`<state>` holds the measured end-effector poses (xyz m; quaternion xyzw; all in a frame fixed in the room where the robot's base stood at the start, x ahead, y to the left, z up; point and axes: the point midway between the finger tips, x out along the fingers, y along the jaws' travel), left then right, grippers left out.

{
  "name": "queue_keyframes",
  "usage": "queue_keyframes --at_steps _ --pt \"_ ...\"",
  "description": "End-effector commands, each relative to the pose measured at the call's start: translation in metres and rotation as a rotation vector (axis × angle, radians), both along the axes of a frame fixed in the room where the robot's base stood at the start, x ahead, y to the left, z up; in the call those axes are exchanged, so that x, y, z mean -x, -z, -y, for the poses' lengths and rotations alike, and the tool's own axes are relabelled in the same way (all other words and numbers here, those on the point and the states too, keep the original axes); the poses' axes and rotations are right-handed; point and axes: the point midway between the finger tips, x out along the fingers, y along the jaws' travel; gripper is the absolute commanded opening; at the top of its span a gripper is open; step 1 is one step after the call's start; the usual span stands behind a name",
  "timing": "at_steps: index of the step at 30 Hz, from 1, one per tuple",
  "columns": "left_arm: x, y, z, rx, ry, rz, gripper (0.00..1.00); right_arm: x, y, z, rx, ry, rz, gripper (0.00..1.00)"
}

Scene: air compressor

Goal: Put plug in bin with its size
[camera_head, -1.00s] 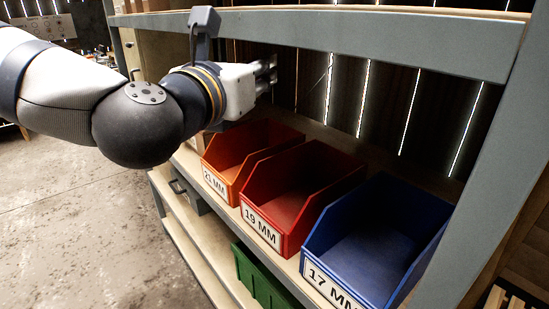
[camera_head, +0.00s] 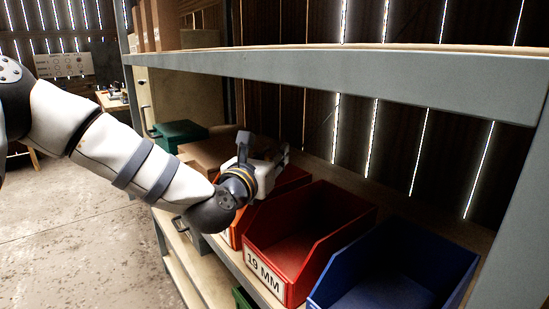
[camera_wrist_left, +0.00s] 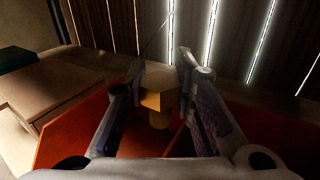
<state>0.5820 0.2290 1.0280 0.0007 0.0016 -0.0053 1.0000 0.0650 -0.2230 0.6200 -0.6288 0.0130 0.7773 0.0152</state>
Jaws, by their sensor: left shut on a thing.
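My left gripper (camera_head: 282,158) is over the orange bin (camera_head: 292,181), the leftmost of the three bins on the shelf. In the left wrist view its fingers (camera_wrist_left: 162,72) are shut on a brass-coloured plug (camera_wrist_left: 160,95) with a hexagonal head. The plug's size cannot be read. The gripper and wrist hide much of the orange bin and its label. The red bin (camera_head: 300,240), labelled 19 MM, is to its right. The blue bin (camera_head: 395,280) is further right, with its label out of view. My right gripper is not in view.
A grey shelf beam (camera_head: 330,83) runs across above the bins. A brown box (camera_head: 208,150) and a green case (camera_head: 180,134) stand left of the bins. A slatted wooden wall closes the back. Open concrete floor (camera_head: 75,230) lies to the left.

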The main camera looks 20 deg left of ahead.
Motion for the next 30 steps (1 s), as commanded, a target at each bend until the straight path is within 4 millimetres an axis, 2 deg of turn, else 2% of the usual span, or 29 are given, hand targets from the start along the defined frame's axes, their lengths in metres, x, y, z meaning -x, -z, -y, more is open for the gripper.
queue_keyframes --at_steps 21,22,24,30 --pt "0.0 0.013 0.0 0.001 0.0 0.004 0.0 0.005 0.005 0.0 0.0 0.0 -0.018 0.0" --pt "0.001 0.013 0.0 0.001 0.0 0.003 0.3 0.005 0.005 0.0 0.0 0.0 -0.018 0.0" --pt "0.001 0.013 0.0 0.001 0.0 0.004 0.43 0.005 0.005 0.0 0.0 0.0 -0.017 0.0" --pt "0.001 0.013 0.0 0.001 0.0 0.004 0.43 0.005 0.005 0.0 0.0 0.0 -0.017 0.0"
